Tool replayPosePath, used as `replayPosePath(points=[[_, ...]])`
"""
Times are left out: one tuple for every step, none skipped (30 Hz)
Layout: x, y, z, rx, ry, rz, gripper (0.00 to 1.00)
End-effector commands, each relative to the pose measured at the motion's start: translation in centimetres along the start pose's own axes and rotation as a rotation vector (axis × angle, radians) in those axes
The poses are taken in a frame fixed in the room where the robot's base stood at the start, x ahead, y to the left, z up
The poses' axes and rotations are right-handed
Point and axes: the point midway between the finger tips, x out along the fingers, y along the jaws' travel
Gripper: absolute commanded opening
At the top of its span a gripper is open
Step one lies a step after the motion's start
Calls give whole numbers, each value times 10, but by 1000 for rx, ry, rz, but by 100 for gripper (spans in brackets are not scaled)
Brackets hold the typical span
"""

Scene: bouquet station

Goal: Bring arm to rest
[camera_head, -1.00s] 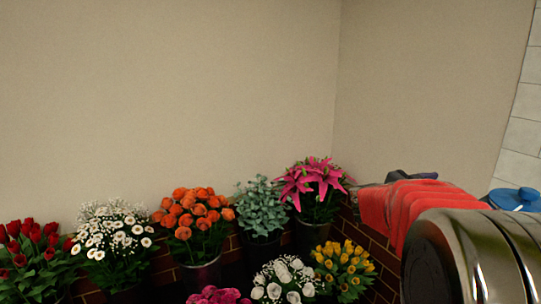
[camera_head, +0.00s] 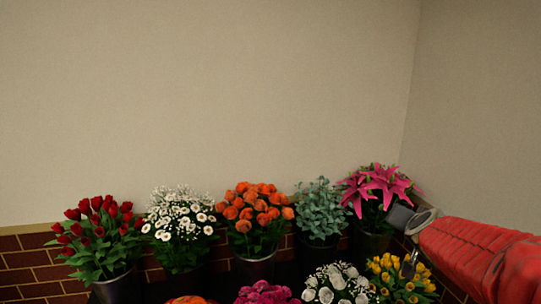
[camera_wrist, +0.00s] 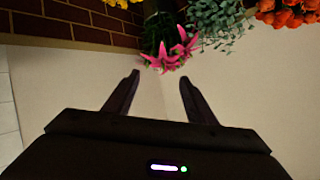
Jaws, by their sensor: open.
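My gripper (camera_wrist: 158,80) is open and empty in the wrist view, its two dark fingers apart with pale wall between them. A pink lily bunch (camera_wrist: 172,50) shows beyond the fingertips, apart from them as far as I can tell. In the head view my red-sleeved arm (camera_head: 480,255) comes in from the lower right. Its dark end is near the pink lilies (camera_head: 378,192) and above the yellow tulips (camera_head: 400,278); the fingers cannot be made out clearly there.
Buckets of red tulips (camera_head: 97,235), white daisies (camera_head: 180,225), orange blooms (camera_head: 255,215) and green foliage (camera_head: 318,212) stand along a brick ledge (camera_head: 30,265). White blooms (camera_head: 337,285) and magenta blooms (camera_head: 265,293) are in front. The wall (camera_head: 200,90) above is bare.

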Motion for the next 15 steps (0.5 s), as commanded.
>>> replayPosePath(points=[[-8,-9,13,-14,-43,-26,51],[-12,-13,22,-24,-70,-39,51],[-19,-18,33,-36,-108,-56,51],[-24,-22,42,-45,-136,-67,51],[-29,-25,50,-55,-164,-78,51],[-37,-29,62,-70,-202,-91,51],[-43,-32,71,-80,-231,-99,51],[-49,-34,79,-92,-258,-107,51],[-58,-36,90,-106,-295,-115,51],[-64,-37,99,-120,-324,-120,51],[-71,-38,108,-131,-352,-124,51],[-81,-39,119,-150,-388,-129,51],[-88,-39,128,-163,-416,-131,51],[-96,-38,136,-177,-444,-131,51],[-107,-38,147,-197,-480,-132,51]])
